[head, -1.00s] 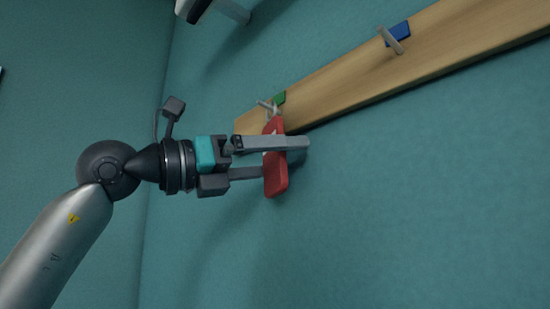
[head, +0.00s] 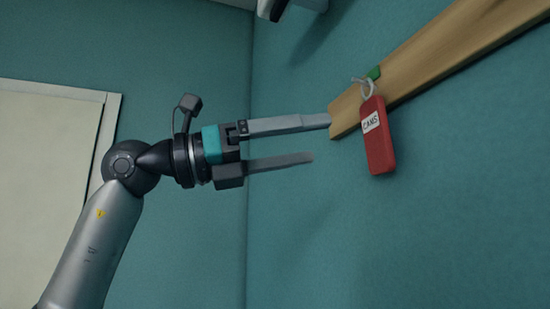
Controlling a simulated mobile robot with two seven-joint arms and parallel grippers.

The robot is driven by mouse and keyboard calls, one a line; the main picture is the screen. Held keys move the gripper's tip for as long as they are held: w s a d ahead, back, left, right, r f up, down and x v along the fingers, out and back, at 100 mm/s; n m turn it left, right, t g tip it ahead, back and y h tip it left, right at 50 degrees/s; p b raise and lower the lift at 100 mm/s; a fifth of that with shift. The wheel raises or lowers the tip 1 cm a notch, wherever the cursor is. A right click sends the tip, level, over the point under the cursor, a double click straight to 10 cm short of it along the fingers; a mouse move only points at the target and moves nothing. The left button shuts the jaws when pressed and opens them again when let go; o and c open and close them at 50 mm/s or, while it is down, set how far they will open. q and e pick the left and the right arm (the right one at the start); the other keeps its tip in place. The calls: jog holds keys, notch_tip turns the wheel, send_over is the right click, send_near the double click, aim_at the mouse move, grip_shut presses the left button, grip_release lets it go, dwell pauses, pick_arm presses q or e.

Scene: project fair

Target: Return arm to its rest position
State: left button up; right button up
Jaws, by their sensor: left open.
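My left gripper (head: 322,140) is open and empty, its two fingers pointing right. Its upper fingertip shows close to the left end of a wooden board (head: 440,52) on the wall; I cannot tell whether it touches. A red tag (head: 379,150) with a white label reading "CAMS" hangs from a light hook (head: 363,85) near the board's left end. The tag is to the right of the fingers, apart from them. My right gripper is not in view.
A green patch (head: 374,73) sits on the board by the hook. A teal wall (head: 470,210) fills the right side. A pale framed panel (head: 45,165) is at the left. A dark and white fixture (head: 285,8) shows at the top.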

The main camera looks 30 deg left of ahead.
pick_arm(q)
jog(key=shift+v, duration=1.8)
jog(key=shift+w+d, duration=0.1)
